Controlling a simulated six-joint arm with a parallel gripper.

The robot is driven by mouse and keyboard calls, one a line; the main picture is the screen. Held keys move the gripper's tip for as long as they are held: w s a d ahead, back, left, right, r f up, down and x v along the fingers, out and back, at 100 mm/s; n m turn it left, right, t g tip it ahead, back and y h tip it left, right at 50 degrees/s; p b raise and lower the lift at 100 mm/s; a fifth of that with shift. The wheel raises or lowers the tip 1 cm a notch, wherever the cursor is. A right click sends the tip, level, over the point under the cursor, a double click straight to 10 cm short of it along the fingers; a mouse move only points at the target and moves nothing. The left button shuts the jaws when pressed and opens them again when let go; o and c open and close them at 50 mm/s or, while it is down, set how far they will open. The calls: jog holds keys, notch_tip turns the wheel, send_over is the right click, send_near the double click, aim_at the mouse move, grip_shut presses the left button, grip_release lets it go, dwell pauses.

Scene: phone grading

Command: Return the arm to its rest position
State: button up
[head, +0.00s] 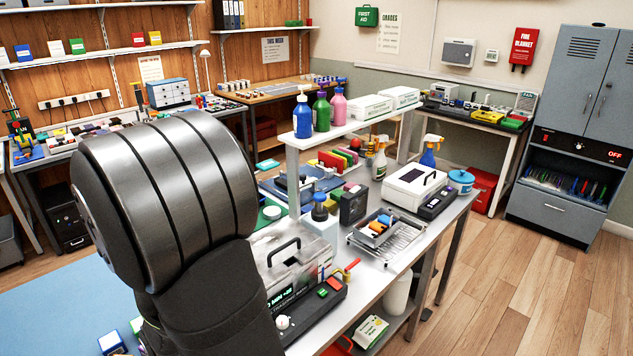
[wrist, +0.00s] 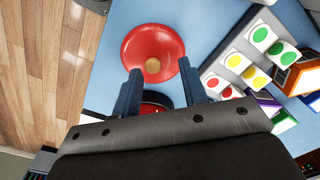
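My gripper (wrist: 160,80) shows in the wrist view with its two blue fingers apart and nothing held between them. Past the fingertips, a red round dish (wrist: 136,42) with a small tan disc in its middle sits on a blue surface. A dark round thing with a red top (wrist: 156,98) shows lower down between the fingers, partly hidden by the gripper body. In the head view my arm fills the left foreground, and my gripper is out of sight there.
Right in the wrist view are white blocks with coloured dots (wrist: 259,34) and several boxes (wrist: 298,75). In the head view, a crowded metal bench (head: 455,203) with a raised shelf (head: 345,130) stands right of my arm. A blue mat (head: 45,315) lies lower left.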

notch_tip(320, 180, up, 10)
notch_tip(320, 180, down, 12)
jog(key=shift+f, duration=0.15)
notch_tip(320, 180, up, 11)
jog(key=w+d+r+m, duration=0.2)
jog(key=w+d, duration=0.3)
jog(key=d, duration=0.3)
jog(key=w+d+r+m, duration=0.2)
jog(key=w+d+r, duration=0.3)
jog(key=d, duration=0.3)
jog(key=shift+w+d+r+m, duration=0.2)
jog(key=shift+w+d+m, duration=0.05)
jog(key=shift+d+m, duration=0.1)
dwell(0.5)
